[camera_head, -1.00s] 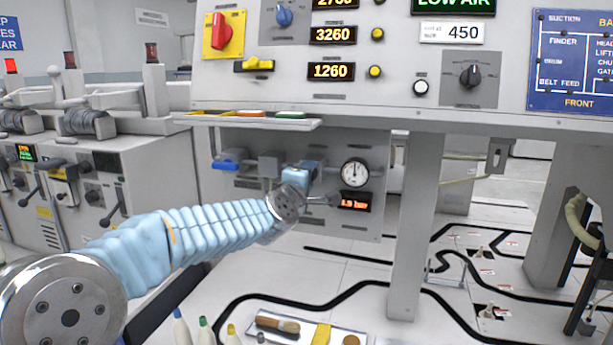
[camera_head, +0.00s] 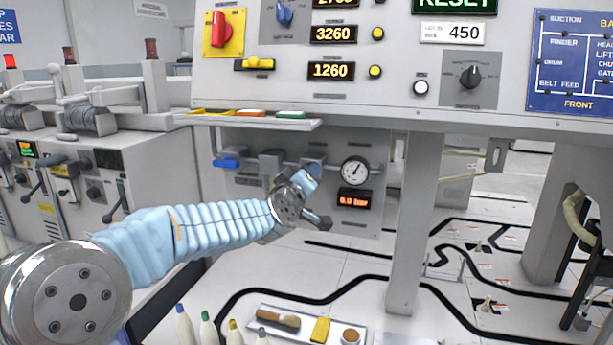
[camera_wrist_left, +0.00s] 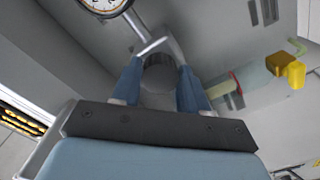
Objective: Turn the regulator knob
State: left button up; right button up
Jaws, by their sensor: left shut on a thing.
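The regulator knob (camera_wrist_left: 159,72) shows in the left wrist view as a dark grey round part between my two blue fingertips. My left gripper (camera_head: 311,177) is shut on it and hides it in the head view. The gripper is tilted against the regulator on the pipe under the console. The round pressure gauge (camera_head: 355,170) is just right of the gripper; its lower edge also shows in the wrist view (camera_wrist_left: 104,4). The red digital readout (camera_head: 355,201) below the gauge appears to read 6.0 bar. My right gripper is not in view.
A blue valve handle (camera_head: 226,163) is on the pipe left of the gripper. The console shelf (camera_head: 250,121) overhangs the pipe. A grey leg (camera_head: 407,230) stands to the right. A tray (camera_head: 285,339) with a brush lies below. The top display (camera_head: 455,3) reads RESET.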

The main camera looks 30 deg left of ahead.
pick_arm(q)
jog(key=shift+f, duration=0.2)
jog(key=o, duration=1.1)
jog(key=shift+r, duration=0.1)
jog(key=shift+c, duration=0.2)
jog(key=b+v, duration=0.1)
jog(key=v, duration=1.2)
jog(key=shift+s+d, duration=0.2)
jog(key=shift+s, duration=0.15)
